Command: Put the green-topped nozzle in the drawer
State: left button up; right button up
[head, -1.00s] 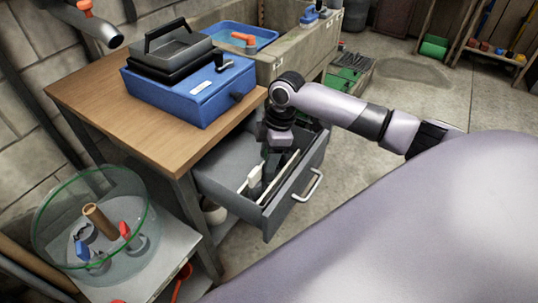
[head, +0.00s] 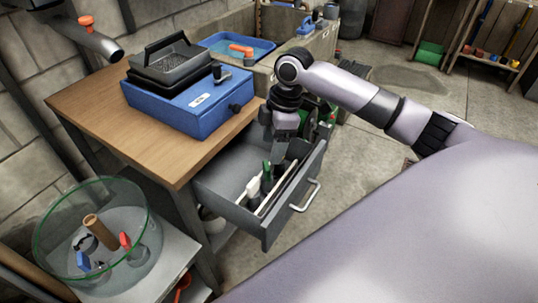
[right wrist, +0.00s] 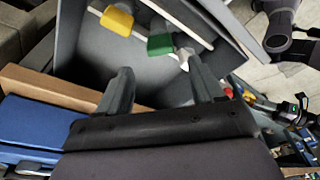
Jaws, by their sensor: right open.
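The green-topped nozzle (head: 267,171) is inside the open drawer (head: 231,211), beside a pale divider strip. Its green top (right wrist: 160,45) also shows in the right wrist view, beyond my fingertips and apart from them. The drawer's grey inside (right wrist: 85,50) fills the upper part of that view. My right gripper (head: 277,157) is over the drawer, just above and right of the green top in the head view. Its two fingers (right wrist: 163,78) are spread with nothing between them. The nozzle's lower part is partly hidden.
A white item (head: 253,188) lies in the drawer beside the nozzle; a yellow-topped piece (right wrist: 117,20) shows too. A blue box (head: 195,103) with a black tray stands on the wooden table. A glass bowl (head: 52,254) with several items stands at lower left.

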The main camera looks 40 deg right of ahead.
jog(key=v, duration=0.4)
jog(key=shift+s, duration=0.1)
dwell(0.5)
